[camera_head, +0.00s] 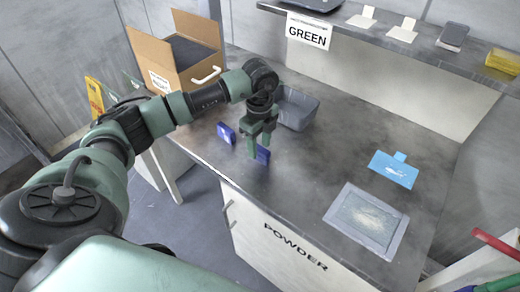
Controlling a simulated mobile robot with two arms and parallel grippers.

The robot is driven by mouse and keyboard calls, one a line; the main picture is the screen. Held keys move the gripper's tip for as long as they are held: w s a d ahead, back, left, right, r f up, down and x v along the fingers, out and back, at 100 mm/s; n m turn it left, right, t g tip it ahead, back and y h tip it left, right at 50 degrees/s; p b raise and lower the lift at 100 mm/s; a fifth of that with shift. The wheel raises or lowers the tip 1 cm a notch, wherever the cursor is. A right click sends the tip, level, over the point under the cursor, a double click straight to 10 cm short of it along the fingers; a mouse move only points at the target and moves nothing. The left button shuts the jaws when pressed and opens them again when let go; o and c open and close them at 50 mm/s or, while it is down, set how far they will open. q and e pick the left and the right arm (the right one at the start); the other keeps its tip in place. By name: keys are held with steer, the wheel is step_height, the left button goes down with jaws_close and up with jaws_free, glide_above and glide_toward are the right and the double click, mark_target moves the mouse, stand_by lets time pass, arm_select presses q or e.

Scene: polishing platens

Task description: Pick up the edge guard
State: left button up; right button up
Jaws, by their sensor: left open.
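A small dark blue piece (263,156) stands on the grey worktop right at my left gripper's fingertips. A second blue piece (226,133) with a pale mark stands a little to the left of the gripper. Either could be the edge guard; I cannot tell which. My left gripper (258,148) points down with its green fingers open. Its fingers partly cover the nearer blue piece, and I cannot tell whether they touch it or straddle it. My right gripper is not in view.
A grey bin (297,108) stands just behind the gripper. An open cardboard box (182,55) is at the back left. A blue dustpan-like tray (393,170) and a framed powder plate (367,219) lie on the right. The worktop's middle (330,155) is clear. A shelf (430,55) runs behind.

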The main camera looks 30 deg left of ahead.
arm_select(q)
steer(key=shift+f, duration=1.35)
jaws_close()
steer(key=shift+w+r, duration=0.1)
steer(key=shift+r, duration=0.05)
